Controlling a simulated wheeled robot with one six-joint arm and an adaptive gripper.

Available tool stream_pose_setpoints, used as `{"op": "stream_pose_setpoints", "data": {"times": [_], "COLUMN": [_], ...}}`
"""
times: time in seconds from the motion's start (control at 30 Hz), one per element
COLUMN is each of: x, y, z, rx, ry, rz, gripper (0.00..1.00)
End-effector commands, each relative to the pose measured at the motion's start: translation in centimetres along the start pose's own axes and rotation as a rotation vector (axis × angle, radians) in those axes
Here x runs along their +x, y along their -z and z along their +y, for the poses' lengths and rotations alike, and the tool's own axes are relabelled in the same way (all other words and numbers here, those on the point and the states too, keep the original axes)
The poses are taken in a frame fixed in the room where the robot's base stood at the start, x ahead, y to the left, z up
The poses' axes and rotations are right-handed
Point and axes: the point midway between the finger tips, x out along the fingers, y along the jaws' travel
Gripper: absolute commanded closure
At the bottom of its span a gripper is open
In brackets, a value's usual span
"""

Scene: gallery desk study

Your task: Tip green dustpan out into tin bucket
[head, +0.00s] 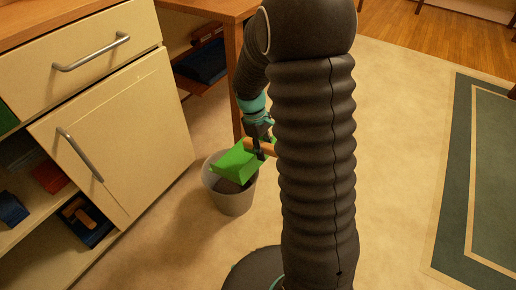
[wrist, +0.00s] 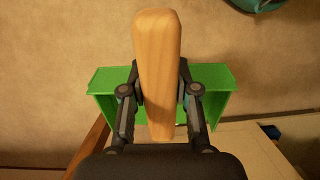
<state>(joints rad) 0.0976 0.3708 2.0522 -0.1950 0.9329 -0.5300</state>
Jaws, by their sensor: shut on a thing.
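The green dustpan (head: 239,163) is held over the tin bucket (head: 234,201) in the head view, tilted down over its mouth. My gripper (head: 260,145) is shut on the dustpan's wooden handle (head: 263,147). In the wrist view my gripper (wrist: 159,95) has one finger on each side of the wooden handle (wrist: 158,60), and the green pan (wrist: 108,78) shows behind the fingers. The bucket is upright on the floor, with something dark inside that I cannot make out. The bucket cannot be made out in the wrist view. My arm hides part of the handle in the head view.
A cream cabinet (head: 110,134) with a door and open shelves stands left of the bucket. A wooden desk leg (head: 237,90) rises just behind it. A green rug (head: 490,180) lies at the right. The floor (head: 395,150) between is clear.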

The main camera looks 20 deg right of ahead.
Motion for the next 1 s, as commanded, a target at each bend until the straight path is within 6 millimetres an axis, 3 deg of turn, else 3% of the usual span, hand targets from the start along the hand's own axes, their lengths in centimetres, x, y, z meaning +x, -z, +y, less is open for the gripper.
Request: {"op": "stream_pose_setpoints", "data": {"times": [0.4,1.0], "x": [2.9,3.3], "y": [-1.9,-2.2], "z": [0.1,0.0], "rx": [0.003,0.0], "ry": [-0.001,-0.003], "rz": [0.22,0.268], "gripper": [1.0,1.0]}}
